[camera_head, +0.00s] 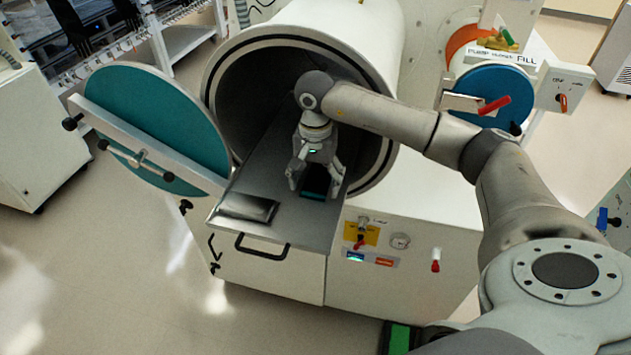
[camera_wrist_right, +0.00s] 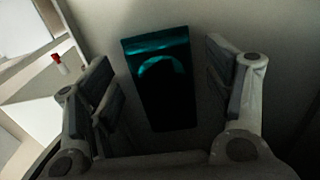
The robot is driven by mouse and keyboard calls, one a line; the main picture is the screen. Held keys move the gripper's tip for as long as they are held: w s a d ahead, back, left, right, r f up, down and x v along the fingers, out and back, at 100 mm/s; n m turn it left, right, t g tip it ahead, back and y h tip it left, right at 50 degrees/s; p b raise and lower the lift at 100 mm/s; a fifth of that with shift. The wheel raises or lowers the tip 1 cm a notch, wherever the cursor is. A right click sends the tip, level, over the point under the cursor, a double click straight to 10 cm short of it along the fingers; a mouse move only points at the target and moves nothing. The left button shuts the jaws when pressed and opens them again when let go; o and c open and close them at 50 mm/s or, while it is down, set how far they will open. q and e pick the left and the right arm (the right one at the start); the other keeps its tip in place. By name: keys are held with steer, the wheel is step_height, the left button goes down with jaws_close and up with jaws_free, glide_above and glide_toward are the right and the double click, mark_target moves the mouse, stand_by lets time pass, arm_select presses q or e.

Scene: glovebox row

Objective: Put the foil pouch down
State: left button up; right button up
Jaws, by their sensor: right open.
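A flat, glossy dark-teal rectangular piece, which looks like the foil pouch (camera_head: 316,184), lies on the grey sliding tray (camera_head: 268,178) at the mouth of the round chamber. It also shows in the right wrist view (camera_wrist_right: 160,78), between the fingers and apart from both. My right gripper (camera_head: 314,183) points down over it with its fingers spread, holding nothing. The gripper's open fingers also show in the right wrist view (camera_wrist_right: 165,95). My left gripper is not in view.
A flat silver-and-dark piece (camera_head: 247,208) lies at the tray's front left, above a black handle (camera_head: 262,247). The teal round door (camera_head: 150,125) stands open at left. The chamber wall (camera_head: 378,165) is close right of my gripper. A blue disc door (camera_head: 490,95) is farther right.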

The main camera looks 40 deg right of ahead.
mark_target(315, 186)
step_height(315, 186, up, 11)
steer(key=b, duration=0.3)
steer(key=shift+r, duration=0.2)
stand_by(0.3)
